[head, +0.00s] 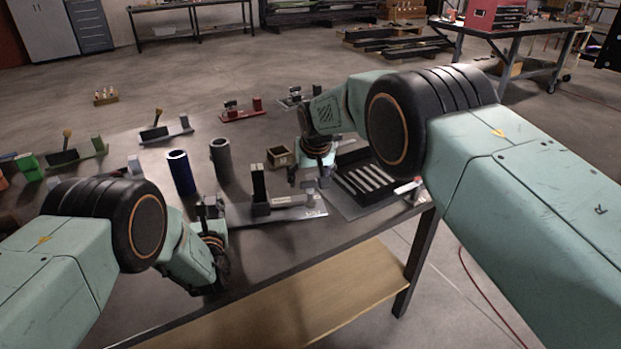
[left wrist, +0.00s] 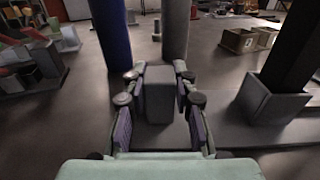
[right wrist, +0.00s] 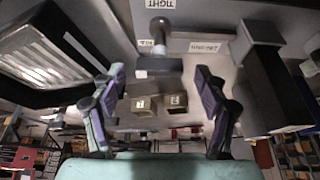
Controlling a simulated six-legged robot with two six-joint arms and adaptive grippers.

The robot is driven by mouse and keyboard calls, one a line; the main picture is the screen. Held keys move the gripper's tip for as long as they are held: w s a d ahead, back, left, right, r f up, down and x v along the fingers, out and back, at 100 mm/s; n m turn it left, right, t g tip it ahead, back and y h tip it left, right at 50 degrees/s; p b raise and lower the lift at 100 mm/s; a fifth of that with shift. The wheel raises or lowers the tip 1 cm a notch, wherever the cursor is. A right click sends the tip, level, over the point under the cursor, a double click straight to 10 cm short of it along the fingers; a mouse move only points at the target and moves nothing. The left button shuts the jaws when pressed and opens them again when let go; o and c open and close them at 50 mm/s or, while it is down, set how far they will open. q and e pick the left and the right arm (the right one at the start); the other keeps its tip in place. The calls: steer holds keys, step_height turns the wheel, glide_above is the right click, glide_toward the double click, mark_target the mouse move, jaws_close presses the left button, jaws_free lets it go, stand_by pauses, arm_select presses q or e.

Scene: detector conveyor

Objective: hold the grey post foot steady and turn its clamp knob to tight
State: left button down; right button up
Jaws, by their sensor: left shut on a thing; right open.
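The grey post foot (head: 240,213) lies on the table as a flat plate with a black post (head: 258,183) standing in a grey socket (left wrist: 270,101). My left gripper (head: 212,208) is shut on a grey block (left wrist: 160,97) at the plate's left end. The clamp knob (head: 310,196) is at the plate's right end; in the right wrist view it shows as a grey stem and crossbar (right wrist: 158,67). A label reading TIGHT (right wrist: 165,4) lies near it. My right gripper (head: 311,175) is open above the knob, its fingers apart on either side; I see no contact.
A dark slotted tray (head: 368,182) lies right of the foot. A blue cylinder (head: 181,172) and a grey cylinder (head: 221,160) stand behind my left gripper. The table's front edge is close.

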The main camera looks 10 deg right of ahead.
steer(key=shift+f, duration=0.15)
steer(key=c, duration=1.2)
steer(key=shift+o, duration=0.2)
steer(key=shift+w+a+m+g+h, duration=0.15)
steer(key=shift+m+h, duration=0.4)
steer(key=shift+m, duration=0.85)
steer(key=shift+s+a+m+g+h, duration=0.15)
steer(key=shift+m+h, duration=0.4)
steer(key=shift+m, duration=0.85)
steer(key=o, duration=1.2)
steer(key=shift+w+d, duration=0.1)
steer(key=shift+c, duration=0.2)
